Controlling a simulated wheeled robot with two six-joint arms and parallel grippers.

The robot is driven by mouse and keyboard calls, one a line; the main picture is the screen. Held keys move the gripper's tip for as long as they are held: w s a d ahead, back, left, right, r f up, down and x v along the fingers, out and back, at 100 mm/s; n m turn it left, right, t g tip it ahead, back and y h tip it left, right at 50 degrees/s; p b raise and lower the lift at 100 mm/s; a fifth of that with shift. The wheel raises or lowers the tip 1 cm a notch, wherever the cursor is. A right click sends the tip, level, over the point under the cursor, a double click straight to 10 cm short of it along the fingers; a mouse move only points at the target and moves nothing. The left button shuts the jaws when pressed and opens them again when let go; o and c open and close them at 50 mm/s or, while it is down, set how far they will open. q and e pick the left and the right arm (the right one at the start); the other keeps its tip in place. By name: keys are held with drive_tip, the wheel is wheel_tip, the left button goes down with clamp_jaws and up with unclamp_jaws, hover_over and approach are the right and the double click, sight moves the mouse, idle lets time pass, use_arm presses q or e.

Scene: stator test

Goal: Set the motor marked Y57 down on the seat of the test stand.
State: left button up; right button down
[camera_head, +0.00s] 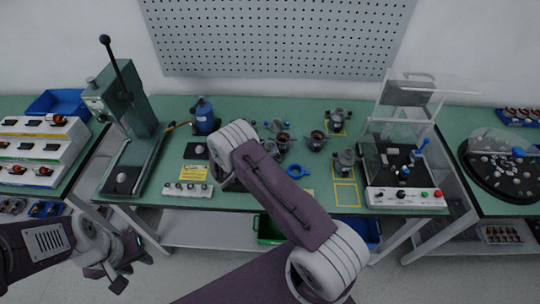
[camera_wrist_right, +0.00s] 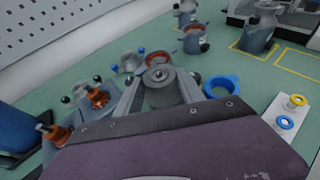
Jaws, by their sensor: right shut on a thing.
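My right gripper (camera_wrist_right: 163,88) is shut on a grey round motor (camera_wrist_right: 168,92) with a short shaft on top, over the green bench. In the head view my right forearm hides this gripper and most of what it holds. No Y57 mark is legible on any motor. The test stand (camera_head: 408,196) is at the right of the bench, with a clear raised cover, a dark bed and a white button panel. Its seat cannot be made out clearly. My left gripper (camera_head: 132,272) is low at the left, in front of the bench, apparently open and empty.
A blue ring (camera_wrist_right: 222,88) and open copper-wound housings (camera_wrist_right: 195,38) lie near the held motor. A green press (camera_head: 125,115) and blue bottle (camera_head: 203,117) stand left.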

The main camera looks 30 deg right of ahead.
drive_tip(key=shift+w+r, duration=0.1)
drive_tip(key=shift+r, duration=0.45)
drive_tip(key=r, duration=0.2)
drive_tip(key=r+b, duration=0.1)
drive_tip(key=shift+s+d+r, duration=0.2)
drive_tip(key=shift+s+d, duration=0.05)
drive_tip(key=shift+s, duration=0.1)
drive_tip(key=s+d+r, duration=0.2)
drive_tip(key=s+r, duration=0.1)
drive_tip(key=s, duration=0.2)
drive_tip(key=s+d+r+b, duration=0.1)
drive_tip(key=s+d+r, duration=0.1)
drive_tip(key=s, duration=0.3)
drive_tip(key=shift+d+r+b, duration=0.3)
drive_tip(key=shift+d+r, duration=0.05)
drive_tip(key=shift+r, duration=0.45)
drive_tip(key=shift+f, duration=0.1)
